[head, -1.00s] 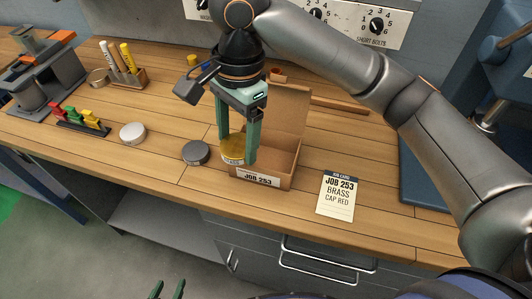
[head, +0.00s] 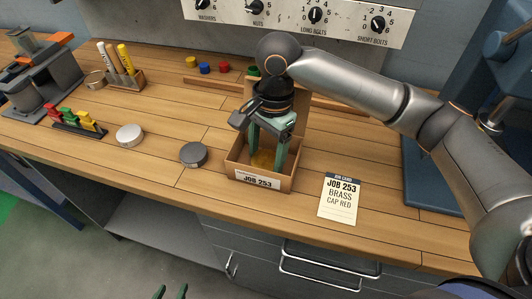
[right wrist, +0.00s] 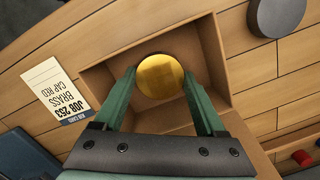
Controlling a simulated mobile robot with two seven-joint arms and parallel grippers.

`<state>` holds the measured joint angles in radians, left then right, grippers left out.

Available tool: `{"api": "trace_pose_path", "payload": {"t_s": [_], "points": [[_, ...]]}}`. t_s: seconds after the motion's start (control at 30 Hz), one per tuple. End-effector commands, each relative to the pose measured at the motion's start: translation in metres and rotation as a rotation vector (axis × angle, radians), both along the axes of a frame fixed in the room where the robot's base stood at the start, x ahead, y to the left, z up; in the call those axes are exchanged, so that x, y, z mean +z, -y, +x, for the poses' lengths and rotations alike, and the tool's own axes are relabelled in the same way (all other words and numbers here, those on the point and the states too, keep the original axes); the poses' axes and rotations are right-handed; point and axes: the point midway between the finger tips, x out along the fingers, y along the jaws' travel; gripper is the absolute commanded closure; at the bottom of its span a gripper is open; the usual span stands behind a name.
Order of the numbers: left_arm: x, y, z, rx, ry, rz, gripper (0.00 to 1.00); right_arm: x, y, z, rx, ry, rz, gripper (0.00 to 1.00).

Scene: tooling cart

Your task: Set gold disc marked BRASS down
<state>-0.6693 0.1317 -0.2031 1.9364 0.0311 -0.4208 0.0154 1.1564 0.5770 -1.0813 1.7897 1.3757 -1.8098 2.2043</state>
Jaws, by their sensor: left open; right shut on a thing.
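The gold disc (head: 262,161) is inside the open cardboard box (head: 283,184) labelled JOB 253. In the right wrist view the disc (right wrist: 160,75) lies between the fingertips, over the box floor; its marking is not readable. My right gripper (head: 266,158) points down into the box, shut on the disc. Whether the disc touches the floor is not clear. My left gripper (head: 171,292) shows only its green fingertips at the bottom edge, apart and empty, in front of the bench.
A job card (head: 340,198) reading JOB 253 BRASS CAP RED lies right of the box. A dark grey disc (head: 193,154) and a silver disc (head: 129,135) lie left of it. Colored caps (head: 205,68) stand behind. Bare wood (head: 150,170) lies at the front left.

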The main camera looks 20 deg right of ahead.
Motion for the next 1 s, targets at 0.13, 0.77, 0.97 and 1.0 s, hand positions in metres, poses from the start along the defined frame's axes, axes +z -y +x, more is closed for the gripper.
{"api": "trace_pose_path", "payload": {"t_s": [0.13,0.77,0.97,1.0], "points": [[0.004,0.000,0.001,0.000,0.004,0.000,0.44,0.001,0.000,0.000,0.000,0.001,0.002,1.00],[-0.006,-0.006,-0.001,0.006,-0.007,0.011,0.44,0.002,0.000,0.001,0.000,0.003,0.000,0.00],[0.003,-0.006,-0.001,0.006,-0.003,0.010,0.44,0.037,0.003,0.003,0.000,0.004,0.001,0.00],[0.005,-0.006,-0.001,0.007,-0.001,0.010,0.44,0.044,0.004,0.003,0.000,0.004,0.001,0.00]]}}
